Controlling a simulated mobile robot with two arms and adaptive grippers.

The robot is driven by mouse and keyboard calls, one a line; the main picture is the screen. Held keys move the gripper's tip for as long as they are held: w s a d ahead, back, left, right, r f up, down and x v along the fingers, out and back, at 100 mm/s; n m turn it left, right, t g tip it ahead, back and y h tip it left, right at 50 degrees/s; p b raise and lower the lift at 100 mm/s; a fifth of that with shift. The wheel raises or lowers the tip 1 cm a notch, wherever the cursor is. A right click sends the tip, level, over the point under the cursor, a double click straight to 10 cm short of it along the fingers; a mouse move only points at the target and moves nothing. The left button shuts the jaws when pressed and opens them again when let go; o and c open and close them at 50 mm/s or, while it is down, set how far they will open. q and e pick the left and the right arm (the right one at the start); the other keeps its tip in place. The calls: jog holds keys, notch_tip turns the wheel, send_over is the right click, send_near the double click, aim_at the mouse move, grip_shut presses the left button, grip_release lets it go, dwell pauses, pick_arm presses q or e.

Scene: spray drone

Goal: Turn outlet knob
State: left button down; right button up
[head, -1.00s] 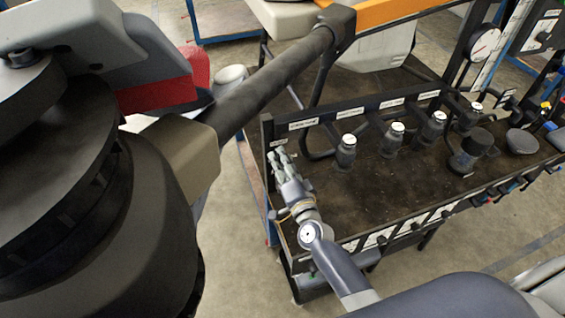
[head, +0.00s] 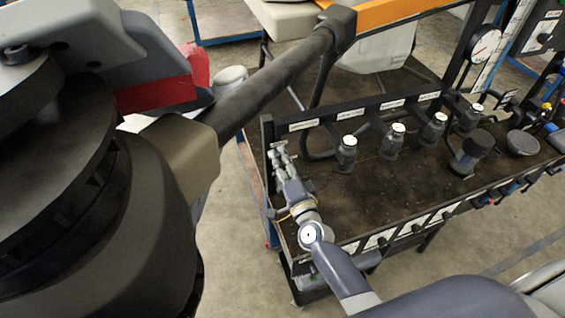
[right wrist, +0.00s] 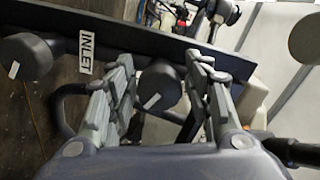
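My right gripper (head: 281,156) is at the left end of the dark rack, beside its upright post. In the right wrist view, its two grey fingers (right wrist: 163,85) are apart, one on each side of a dark round knob (right wrist: 160,84) with a white mark. I cannot tell whether they touch it. A label reading INLET (right wrist: 87,55) is left of this knob. Another dark knob with a white mark (right wrist: 29,57) is farther left. No readable outlet label shows. My left gripper is not in view.
Several dark valves with white tops (head: 347,152) stand along the labelled rear bar (head: 365,109). A dark cylinder (head: 471,151) and a round dish-like part (head: 522,143) are at the right. A gauge (head: 485,44) is at the upper right. The front tabletop (head: 375,205) is mostly clear.

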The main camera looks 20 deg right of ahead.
jog(key=shift+s, duration=0.1)
jog(key=s, duration=1.2)
jog(key=shift+d, duration=0.2)
jog(key=shift+w, duration=0.1)
